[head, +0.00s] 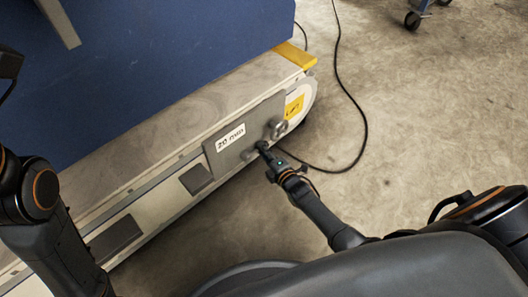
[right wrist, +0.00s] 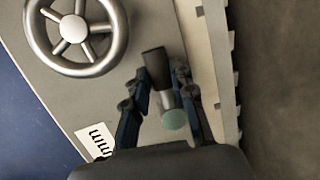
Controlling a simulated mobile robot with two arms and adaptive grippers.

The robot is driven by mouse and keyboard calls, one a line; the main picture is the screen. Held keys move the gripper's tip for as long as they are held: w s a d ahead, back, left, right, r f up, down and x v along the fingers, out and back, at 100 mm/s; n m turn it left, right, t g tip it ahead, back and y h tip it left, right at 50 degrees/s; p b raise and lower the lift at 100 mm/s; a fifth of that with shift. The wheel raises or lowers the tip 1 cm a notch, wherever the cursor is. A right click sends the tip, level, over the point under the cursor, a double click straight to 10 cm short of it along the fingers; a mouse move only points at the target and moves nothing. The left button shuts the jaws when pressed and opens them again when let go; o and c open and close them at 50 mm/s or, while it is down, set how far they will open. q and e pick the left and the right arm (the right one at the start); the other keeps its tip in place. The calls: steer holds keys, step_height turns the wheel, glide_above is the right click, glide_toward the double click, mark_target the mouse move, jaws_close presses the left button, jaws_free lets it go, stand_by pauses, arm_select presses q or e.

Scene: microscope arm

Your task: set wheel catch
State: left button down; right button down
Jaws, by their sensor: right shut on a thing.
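The spoked metal handwheel (head: 279,128) is on the side panel of a long grey machine bed; it shows large at the upper left of the right wrist view (right wrist: 73,28). My right gripper (head: 264,149) is just below the wheel at the panel. In the right wrist view my right gripper (right wrist: 164,83) has its two fingers on either side of a small catch (right wrist: 155,62) with a dark grip, a metal stem and a green round end. It is shut on this catch, beside the wheel. My left arm shows at the lower left of the head view, but its gripper is out of view.
A white "20 mm" label (head: 230,137) and a yellow label (head: 293,107) are on the machine side. A blue cover (head: 150,60) rises behind the bed. A black cable (head: 362,110) lies on the open concrete floor (head: 430,110) to the right.

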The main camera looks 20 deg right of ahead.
stand_by(0.6)
steer(key=c, duration=1.1)
jaws_free()
steer(key=shift+r, duration=0.1)
steer(key=shift+r, duration=0.15)
step_height(320, 180, up, 10)
steer(key=shift+a+f, duration=0.1)
